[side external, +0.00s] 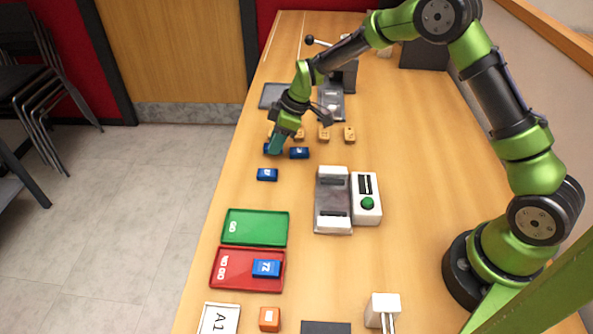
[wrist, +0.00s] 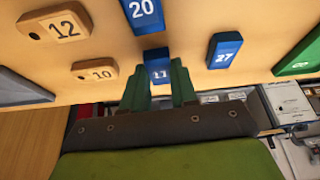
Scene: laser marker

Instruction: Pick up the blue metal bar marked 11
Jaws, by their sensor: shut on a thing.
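The blue metal bar marked 11 (wrist: 158,72) sits between the two green fingers of my gripper (wrist: 159,80) in the wrist view. My gripper is shut on it; the fingers hide part of it. In the side view my gripper (side external: 275,146) is low at the table's left edge, and a bit of the blue bar (side external: 267,148) shows at its tips. I cannot tell whether the bar touches the table. A blue bar marked 20 (wrist: 143,12) and a blue bar marked 27 (wrist: 224,52) lie close by.
Wooden blocks marked 12 (wrist: 62,28) and 10 (wrist: 97,73) lie near. A green tray (side external: 255,240) and a red tray (side external: 226,283) holding a blue bar marked 72 (side external: 266,268) stand nearer the camera. A grey fixture (side external: 333,215) and green-button box (side external: 366,212) stand right of them.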

